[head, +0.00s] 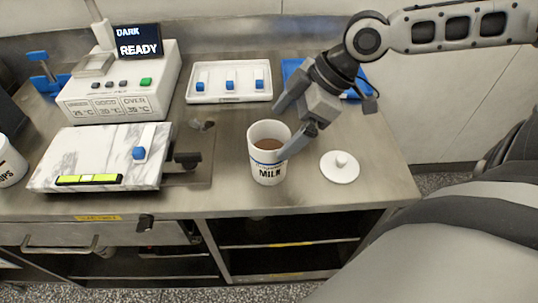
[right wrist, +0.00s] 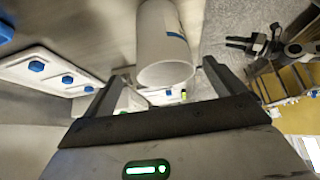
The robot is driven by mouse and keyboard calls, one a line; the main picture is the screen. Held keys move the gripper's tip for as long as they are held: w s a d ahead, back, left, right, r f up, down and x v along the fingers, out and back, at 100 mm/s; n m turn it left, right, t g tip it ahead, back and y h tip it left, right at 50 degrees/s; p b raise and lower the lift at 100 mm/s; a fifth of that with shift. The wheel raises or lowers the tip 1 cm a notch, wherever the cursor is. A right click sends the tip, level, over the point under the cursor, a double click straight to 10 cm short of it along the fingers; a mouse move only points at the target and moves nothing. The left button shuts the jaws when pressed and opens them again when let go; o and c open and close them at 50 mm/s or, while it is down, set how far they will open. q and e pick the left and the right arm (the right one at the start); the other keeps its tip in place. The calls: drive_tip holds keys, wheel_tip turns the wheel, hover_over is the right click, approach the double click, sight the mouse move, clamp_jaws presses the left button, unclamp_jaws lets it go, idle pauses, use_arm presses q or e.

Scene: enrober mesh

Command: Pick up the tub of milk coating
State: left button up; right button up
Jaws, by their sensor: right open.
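The tub of milk coating (head: 268,170) is a white open cup lettered MILK, with brown liquid inside, standing upright on the steel table. My right gripper (head: 282,128) is open at the tub's right side. One finger overlaps the tub's right edge in the head view; the other is by its upper right. In the right wrist view the tub (right wrist: 165,45) shows ahead, between the lines of the open fingers (right wrist: 165,80); I cannot tell whether they touch it. A jaw-like shape at the upper right there may be my left gripper (right wrist: 252,42), too small to read.
A white knobbed lid (head: 340,168) lies right of the tub. A marble slab (head: 100,160) and a control box (head: 120,85) reading DARK READY stand left. A white tray with blue-ended pieces (head: 228,96) and a blue tray (head: 292,66) are behind.

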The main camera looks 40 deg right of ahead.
sight(264, 144)
drive_tip(key=shift+w+a+f, duration=0.1)
drive_tip(key=shift+a+f, duration=0.1)
drive_tip(key=shift+f, duration=0.3)
drive_tip(key=shift+w+a+f, duration=0.15)
drive_tip(key=shift+a, duration=0.1)
drive_tip(key=b+x, duration=0.1)
drive_tip(key=x, duration=0.3)
drive_tip(key=shift+a+b, duration=0.25)
drive_tip(key=shift+b, duration=0.15)
drive_tip(key=shift+w+a+f, duration=0.1)
drive_tip(key=shift+a+f, duration=0.15)
drive_tip(key=shift+a, duration=0.05)
drive_tip(key=shift+r, duration=0.1)
drive_tip(key=c, duration=1.3)
use_arm(q)
drive_tip(key=shift+w+d+f, duration=0.1)
drive_tip(key=shift+d+f, duration=0.15)
drive_tip(key=shift+f, duration=0.1)
use_arm(e)
drive_tip(key=shift+c, duration=0.2)
use_arm(q)
drive_tip(key=shift+r, duration=0.1)
use_arm(e)
drive_tip(key=shift+r, duration=0.1)
